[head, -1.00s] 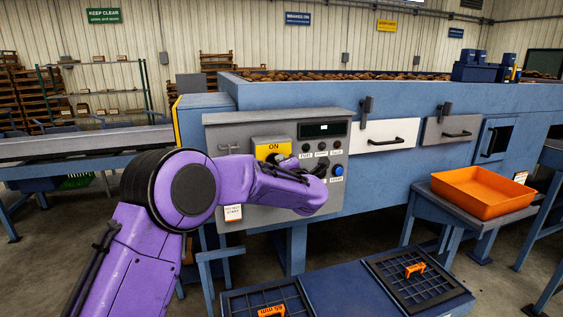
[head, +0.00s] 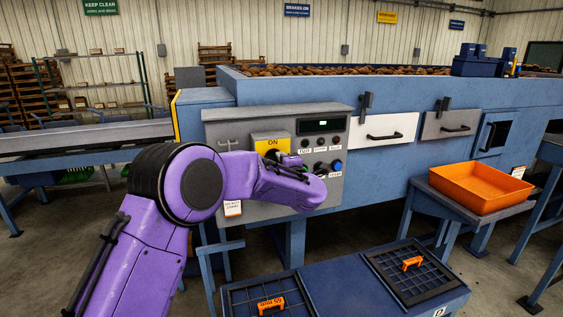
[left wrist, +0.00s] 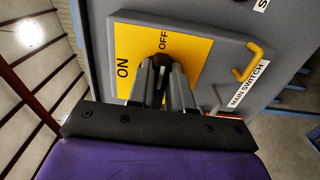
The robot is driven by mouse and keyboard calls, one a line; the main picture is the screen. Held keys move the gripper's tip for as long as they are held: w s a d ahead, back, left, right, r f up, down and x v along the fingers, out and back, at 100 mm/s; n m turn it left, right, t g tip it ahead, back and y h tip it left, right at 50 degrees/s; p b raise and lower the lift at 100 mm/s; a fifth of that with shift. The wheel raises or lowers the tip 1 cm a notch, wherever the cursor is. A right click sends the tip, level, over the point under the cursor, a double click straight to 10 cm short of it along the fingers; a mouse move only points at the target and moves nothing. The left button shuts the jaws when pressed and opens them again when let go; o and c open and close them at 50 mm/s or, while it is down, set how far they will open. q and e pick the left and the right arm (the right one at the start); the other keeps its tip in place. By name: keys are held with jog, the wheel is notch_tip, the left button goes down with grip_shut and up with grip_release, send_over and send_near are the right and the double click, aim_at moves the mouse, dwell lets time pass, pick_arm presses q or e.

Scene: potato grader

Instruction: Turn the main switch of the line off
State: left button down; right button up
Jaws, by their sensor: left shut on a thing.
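The main switch is a dark rotary knob (left wrist: 160,62) on a yellow plate (left wrist: 204,50) marked ON and OFF. A MAIN SWITCH label (left wrist: 246,86) sits beside the plate in the left wrist view. My left gripper (left wrist: 162,76) is shut on the knob, one finger on each side. The knob is mostly hidden by the fingers, so its exact angle is hard to tell. In the head view the yellow plate (head: 270,140) shows its ON mark, while my purple left arm hides the rest of it. My right gripper is out of view.
The grey control panel (head: 232,131) also carries a display (head: 322,126), several small black knobs and a blue button (head: 337,165). A yellow hasp (left wrist: 252,64) sticks out beside the plate. An orange tray (head: 480,188) stands at the right; a table with grids is below.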

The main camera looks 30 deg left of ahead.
pick_arm(q)
jog(key=c, duration=1)
grip_release()
jog(key=shift+c, duration=0.2)
jog(key=b+v, duration=0.4)
jog(key=v, duration=0.6)
jog(key=shift+d, duration=0.15)
jog(key=shift+s, duration=0.15)
